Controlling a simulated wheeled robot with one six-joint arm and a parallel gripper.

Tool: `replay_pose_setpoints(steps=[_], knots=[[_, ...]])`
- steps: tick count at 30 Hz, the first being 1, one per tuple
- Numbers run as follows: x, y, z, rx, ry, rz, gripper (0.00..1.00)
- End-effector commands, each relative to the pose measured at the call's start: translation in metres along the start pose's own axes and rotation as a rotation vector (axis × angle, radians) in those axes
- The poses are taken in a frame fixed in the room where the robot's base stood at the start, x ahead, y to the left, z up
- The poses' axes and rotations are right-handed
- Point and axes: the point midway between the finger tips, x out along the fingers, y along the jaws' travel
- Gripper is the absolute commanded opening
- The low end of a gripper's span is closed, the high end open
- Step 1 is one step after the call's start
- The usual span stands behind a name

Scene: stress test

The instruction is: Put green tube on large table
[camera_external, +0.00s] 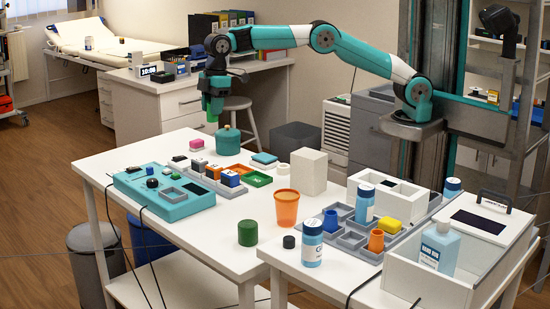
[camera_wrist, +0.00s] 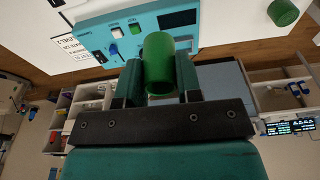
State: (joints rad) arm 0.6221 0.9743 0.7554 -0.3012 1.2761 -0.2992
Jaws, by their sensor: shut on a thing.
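My gripper (camera_external: 211,97) hangs high over the back left part of the large white table (camera_external: 195,231) in the external view. In the wrist view my gripper (camera_wrist: 159,85) is shut on the green tube (camera_wrist: 158,62), with a finger on each side of it. The tube's bottom shows as a small green end (camera_external: 212,116) below the fingers in the external view, clear of the tabletop. A solid dark green cylinder (camera_external: 247,232) stands near the table's front edge; it also shows in the wrist view (camera_wrist: 284,12).
A teal pot (camera_external: 228,140) stands near the table's back edge, below and right of my gripper. A teal control box (camera_external: 163,196), small bins with blocks, an orange cup (camera_external: 287,208) and a white block (camera_external: 308,172) occupy the table. Room is free along the front left.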

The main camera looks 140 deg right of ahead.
Motion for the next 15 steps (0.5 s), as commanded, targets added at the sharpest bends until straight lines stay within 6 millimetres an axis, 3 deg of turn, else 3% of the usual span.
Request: replay_pose_setpoints(steps=[1, 6, 10, 15], knots=[[0.005, 0.027, 0.019, 0.062, 0.0, 0.01, 0.1], [0.006, 0.089, 0.072, 0.227, 0.0, 0.036, 0.1], [0.004, 0.119, 0.102, 0.312, 0.001, 0.05, 0.1], [0.006, 0.135, 0.12, 0.362, -0.001, 0.057, 0.1]])
